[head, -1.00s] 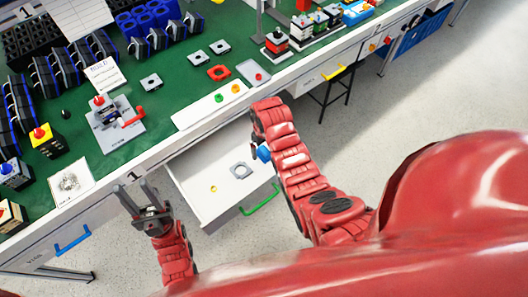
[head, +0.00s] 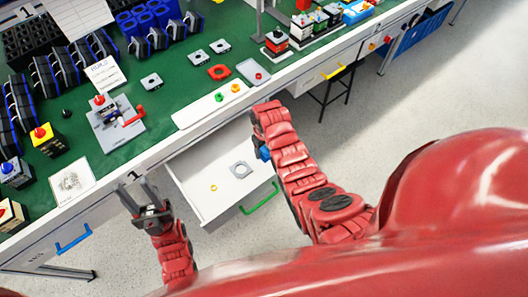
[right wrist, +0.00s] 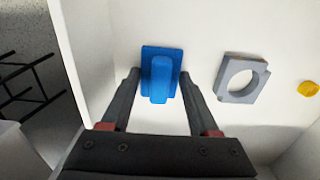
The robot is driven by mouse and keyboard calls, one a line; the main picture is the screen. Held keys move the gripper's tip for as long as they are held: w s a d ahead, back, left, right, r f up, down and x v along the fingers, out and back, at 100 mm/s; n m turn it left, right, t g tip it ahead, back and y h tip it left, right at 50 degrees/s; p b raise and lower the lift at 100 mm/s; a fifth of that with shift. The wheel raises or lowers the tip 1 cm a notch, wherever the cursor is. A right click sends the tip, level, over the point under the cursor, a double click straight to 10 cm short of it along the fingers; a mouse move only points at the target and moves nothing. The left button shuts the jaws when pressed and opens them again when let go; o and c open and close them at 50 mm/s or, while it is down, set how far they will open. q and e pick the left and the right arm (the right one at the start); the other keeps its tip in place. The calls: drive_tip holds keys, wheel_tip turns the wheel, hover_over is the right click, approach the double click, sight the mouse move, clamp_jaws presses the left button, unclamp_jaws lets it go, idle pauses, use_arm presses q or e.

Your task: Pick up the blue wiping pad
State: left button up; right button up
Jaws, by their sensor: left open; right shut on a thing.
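The blue wiping pad (right wrist: 160,72) has a flat rectangular base and a raised grip. In the right wrist view my right gripper (right wrist: 160,80) is shut on the grip, with one finger on each side. In the head view a small part of the pad (head: 264,153) shows beside my right arm, over the open drawer; the arm hides the right gripper there. I cannot tell whether the pad touches the drawer's surface. My left gripper (head: 138,190) is open and empty, in front of the bench edge, left of the drawer.
The open white drawer (head: 205,180) with a green handle (head: 259,198) also holds a grey square ring (right wrist: 241,78) and a small yellow piece (right wrist: 309,88). The green bench top (head: 165,110) above carries many parts. A dark stool (head: 337,90) stands right of the drawer.

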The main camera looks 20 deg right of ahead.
sight(264, 149)
drive_tip(key=shift+r, duration=0.15)
wheel_tip(264, 149, up, 7)
drive_tip(key=shift+w+f+b, duration=0.1)
drive_tip(key=shift+f+b, duration=0.05)
drive_tip(key=shift+b, duration=0.65)
wheel_tip(264, 149, up, 3)
drive_tip(key=shift+r+p, duration=0.1)
drive_tip(key=shift+p, duration=0.9)
